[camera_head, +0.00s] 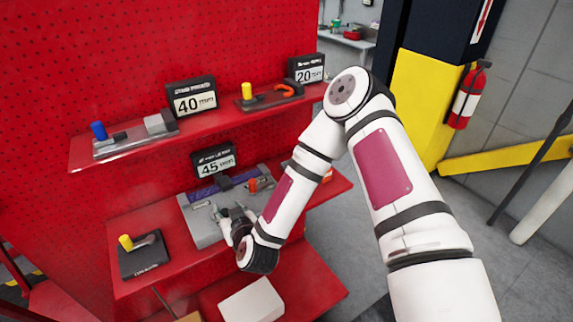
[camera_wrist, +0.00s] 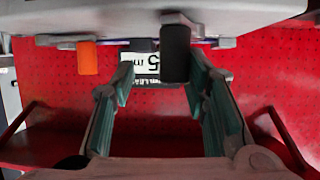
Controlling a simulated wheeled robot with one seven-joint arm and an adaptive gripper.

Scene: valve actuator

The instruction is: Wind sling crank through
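A grey device (camera_head: 200,232) sits on the middle red shelf, below a sign reading 45 (camera_head: 215,160). It carries a black block-like handle (camera_head: 225,183) and an orange part (camera_head: 262,183); I cannot tell for certain which is the crank. My gripper (camera_head: 231,212) is over the front of the device. In the wrist view my gripper (camera_wrist: 162,78) is open, its green pads apart. The black handle (camera_wrist: 175,53) shows between the fingertips, nearer the right pad; contact cannot be told. The orange part (camera_wrist: 87,58) is outside the left finger. My wrist hides the device's right front.
A black plate with a yellow knob (camera_head: 143,252) lies left of the device. The upper shelf (camera_head: 85,150) holds a blue-knobbed fixture (camera_head: 130,138), a yellow-knobbed fixture (camera_head: 268,97) and signs reading 40 (camera_head: 192,97) and 20 (camera_head: 306,68). A white box (camera_head: 252,302) is below.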

